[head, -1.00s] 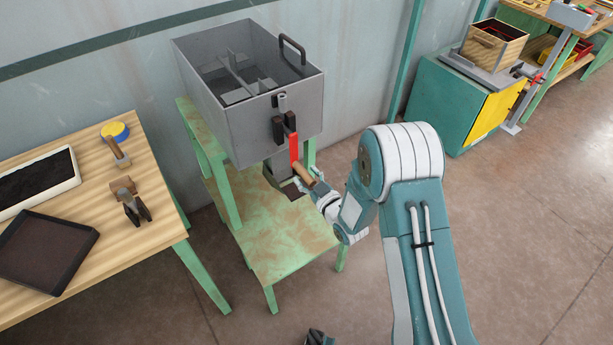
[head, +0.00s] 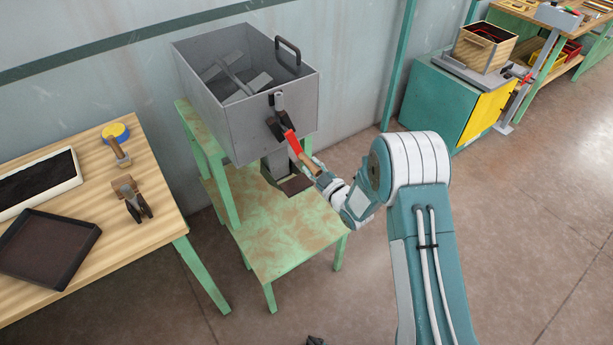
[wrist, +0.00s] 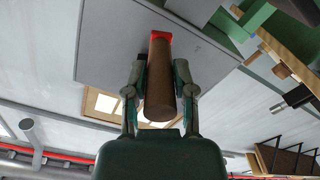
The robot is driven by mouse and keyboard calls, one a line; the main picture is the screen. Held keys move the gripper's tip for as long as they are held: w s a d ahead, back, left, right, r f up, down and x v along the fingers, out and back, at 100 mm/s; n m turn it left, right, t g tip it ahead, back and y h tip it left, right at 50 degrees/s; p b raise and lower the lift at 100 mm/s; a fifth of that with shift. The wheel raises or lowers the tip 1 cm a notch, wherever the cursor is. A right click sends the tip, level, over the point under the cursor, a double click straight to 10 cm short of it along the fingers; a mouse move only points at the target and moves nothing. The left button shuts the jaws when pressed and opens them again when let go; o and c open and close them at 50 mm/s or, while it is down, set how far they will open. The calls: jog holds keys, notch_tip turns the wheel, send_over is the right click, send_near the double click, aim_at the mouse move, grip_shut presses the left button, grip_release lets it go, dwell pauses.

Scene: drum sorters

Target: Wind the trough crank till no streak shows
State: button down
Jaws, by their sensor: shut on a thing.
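The grey trough (head: 245,90) stands on a green stand, with grey paddles (head: 236,78) inside it at a slant. A red crank arm (head: 291,141) on its front face points down and to the right. My gripper (head: 314,170) is shut on the brown crank handle (head: 307,165). In the wrist view my gripper (wrist: 159,90) has a finger on each side of the handle (wrist: 160,85), with the red arm end beyond it. I cannot tell from here whether any streak shows in the trough.
A wooden table (head: 150,235) at the left holds a dark tray (head: 48,250), a white tray of dark stuff (head: 35,185) and tools. A green cabinet (head: 440,100) with a wooden box (head: 485,47) stands at the back right. The floor at right is clear.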

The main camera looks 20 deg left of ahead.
jog(key=w+d+r+n, duration=0.2)
jog(key=r+n, duration=0.3)
jog(key=n, duration=0.2)
jog(key=w+d+r+n, duration=0.25)
jog(key=r+n, duration=0.25)
jog(key=n, duration=0.3)
jog(key=s+a+r+n, duration=0.6)
jog(key=r+n, duration=0.2)
jog(key=n, duration=0.1)
jog(key=shift+s+a+r, duration=0.25)
jog(key=shift+s+a, duration=0.1)
jog(key=shift+s, duration=0.05)
dwell(0.4)
